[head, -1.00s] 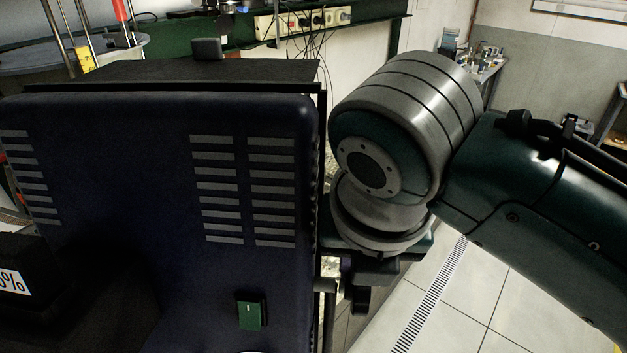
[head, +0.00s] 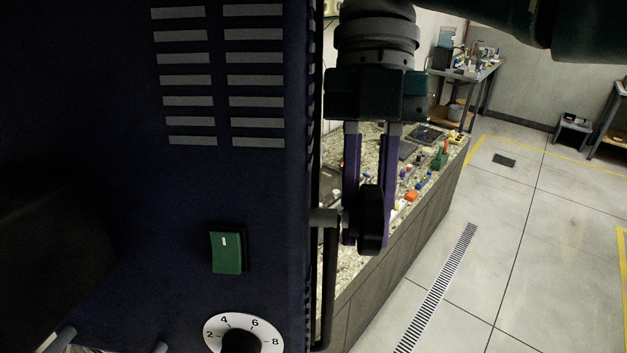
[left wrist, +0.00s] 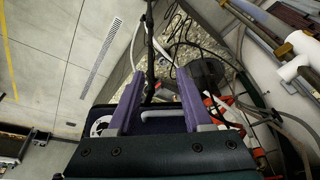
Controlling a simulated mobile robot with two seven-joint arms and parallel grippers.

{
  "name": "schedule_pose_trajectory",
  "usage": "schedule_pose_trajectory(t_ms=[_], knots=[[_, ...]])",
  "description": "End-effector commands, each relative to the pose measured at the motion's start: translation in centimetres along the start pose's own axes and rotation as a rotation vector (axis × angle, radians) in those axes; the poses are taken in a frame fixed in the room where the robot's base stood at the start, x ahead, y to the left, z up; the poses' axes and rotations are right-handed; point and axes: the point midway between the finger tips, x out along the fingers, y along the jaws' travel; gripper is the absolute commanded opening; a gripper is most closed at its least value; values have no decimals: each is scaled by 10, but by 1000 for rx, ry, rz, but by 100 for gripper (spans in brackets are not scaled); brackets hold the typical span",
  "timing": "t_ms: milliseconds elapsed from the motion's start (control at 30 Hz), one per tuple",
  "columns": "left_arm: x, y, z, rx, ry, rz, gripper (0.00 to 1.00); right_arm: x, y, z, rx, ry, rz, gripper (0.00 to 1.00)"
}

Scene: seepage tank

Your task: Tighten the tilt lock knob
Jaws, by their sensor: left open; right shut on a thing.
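The tilt lock knob (head: 371,220) is black and sits on a short dark shaft at the right side of the navy housing (head: 265,190) in the head view. My right gripper (head: 366,243) points down from above. Its two purple fingers are shut on the knob, one on each side. The knob hides part of the fingers. My left gripper (left wrist: 160,74) shows in the left wrist view with its purple fingers apart and nothing between their tips. I cannot make out the left gripper in the head view.
The housing carries a green switch (head: 226,252) and a numbered dial (head: 243,335). A granite-topped bench (head: 350,270) with several small items stands behind the knob. The tiled floor (head: 500,250) to the right is open.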

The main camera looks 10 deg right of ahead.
Motion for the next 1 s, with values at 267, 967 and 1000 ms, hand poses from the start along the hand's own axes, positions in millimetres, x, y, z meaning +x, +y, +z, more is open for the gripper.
schedule_pose_trajectory(t_ms=[267,967,1000], knots=[[31,1,10,1,0,-1,50,6,1,4,0,75,-3,0],[39,4,12,-9,1,7,50,3,0,-2,1,126,2,0],[39,4,12,-9,1,7,50,3,0,-2,1,127,2,0]])
